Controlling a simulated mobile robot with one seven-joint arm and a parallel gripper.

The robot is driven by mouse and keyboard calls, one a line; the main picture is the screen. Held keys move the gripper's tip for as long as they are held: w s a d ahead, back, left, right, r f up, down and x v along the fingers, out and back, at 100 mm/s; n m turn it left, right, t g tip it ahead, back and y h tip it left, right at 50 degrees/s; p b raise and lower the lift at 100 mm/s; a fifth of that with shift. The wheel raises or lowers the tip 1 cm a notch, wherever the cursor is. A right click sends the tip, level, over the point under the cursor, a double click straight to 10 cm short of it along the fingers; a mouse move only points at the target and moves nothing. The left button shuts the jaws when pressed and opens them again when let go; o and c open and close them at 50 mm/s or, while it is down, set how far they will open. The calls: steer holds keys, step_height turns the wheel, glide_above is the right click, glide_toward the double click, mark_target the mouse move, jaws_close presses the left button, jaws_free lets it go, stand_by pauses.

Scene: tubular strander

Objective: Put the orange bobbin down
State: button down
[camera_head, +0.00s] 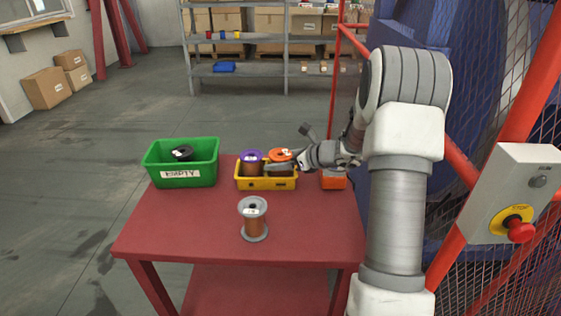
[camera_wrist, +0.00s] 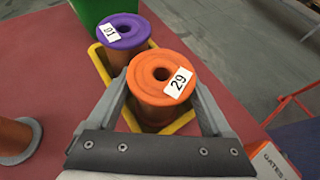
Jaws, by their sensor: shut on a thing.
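The orange bobbin (camera_wrist: 161,80), labelled 29, stands upright between the fingers of my gripper (camera_wrist: 163,105) in the wrist view. My gripper is shut on it. In the head view the orange bobbin (camera_head: 281,155) is at the right part of the yellow tray (camera_head: 264,184), with my gripper (camera_head: 290,160) reaching it from the right. The bobbin's lower end is partly hidden, so I cannot tell whether it touches the tray floor. A purple bobbin (camera_head: 251,157), labelled 01 in the wrist view (camera_wrist: 123,33), stands in the tray beside it.
The red table (camera_head: 195,226) carries a green bin (camera_head: 181,180) labelled EMPTY with a dark bobbin inside, a grey-flanged copper bobbin (camera_head: 253,219) and an orange box (camera_head: 333,181). Red mesh guarding and a stop-button box (camera_head: 512,195) are at right. The table's front left is clear.

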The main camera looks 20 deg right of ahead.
steer(key=shift+f, duration=0.15)
jaws_free()
steer(key=shift+r, duration=0.25)
steer(key=p+v, duration=0.2)
steer(key=v, duration=1)
steer(key=shift+f, duration=0.15)
